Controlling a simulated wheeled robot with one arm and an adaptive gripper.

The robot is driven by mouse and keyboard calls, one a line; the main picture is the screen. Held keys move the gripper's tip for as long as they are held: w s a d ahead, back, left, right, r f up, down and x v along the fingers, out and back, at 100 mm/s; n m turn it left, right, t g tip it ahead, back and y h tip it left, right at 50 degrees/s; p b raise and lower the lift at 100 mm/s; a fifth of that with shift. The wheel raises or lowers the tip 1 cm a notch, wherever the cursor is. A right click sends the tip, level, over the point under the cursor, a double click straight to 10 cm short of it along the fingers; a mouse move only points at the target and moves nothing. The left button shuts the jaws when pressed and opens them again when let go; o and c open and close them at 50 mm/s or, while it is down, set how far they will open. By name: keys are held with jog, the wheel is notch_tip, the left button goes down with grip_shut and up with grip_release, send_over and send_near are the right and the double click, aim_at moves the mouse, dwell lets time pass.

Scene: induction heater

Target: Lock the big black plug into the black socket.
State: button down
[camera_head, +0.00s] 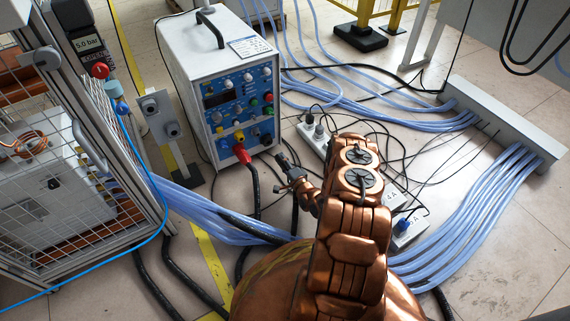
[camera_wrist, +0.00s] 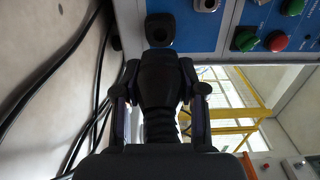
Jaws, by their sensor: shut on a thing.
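The big black plug (camera_wrist: 160,82) is held upright between the two fingers of my gripper (camera_wrist: 161,100) in the wrist view, its ribbed cable end running down behind the gripper. A black round socket (camera_wrist: 160,30) on the blue panel is directly above the plug's nose. I cannot tell whether they touch or a small gap remains. In the head view my gripper (camera_head: 288,172) is low in front of the white heater unit (camera_head: 222,75), at the right of its front panel. My gripper and arm partly hide the plug there.
A red plug (camera_head: 242,154) with a black cable sits in the panel to the left of my gripper. A white power strip (camera_head: 313,138) lies to the right. Blue hoses (camera_head: 455,232) and black cables cover much of the floor. A mesh cage (camera_head: 60,170) stands at left.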

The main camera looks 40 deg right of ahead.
jog(key=w, duration=0.7)
jog(key=shift+w+d+b, duration=0.3)
jog(key=shift+d+b, duration=0.05)
dwell(0.4)
jog(key=shift+w, duration=0.55)
dwell(2.0)
jog(key=shift+m, duration=0.8)
jog(key=shift+d+m, duration=0.1)
jog(key=shift+m, duration=0.8)
jog(key=shift+w+m, duration=0.1)
jog(key=shift+m, duration=0.7)
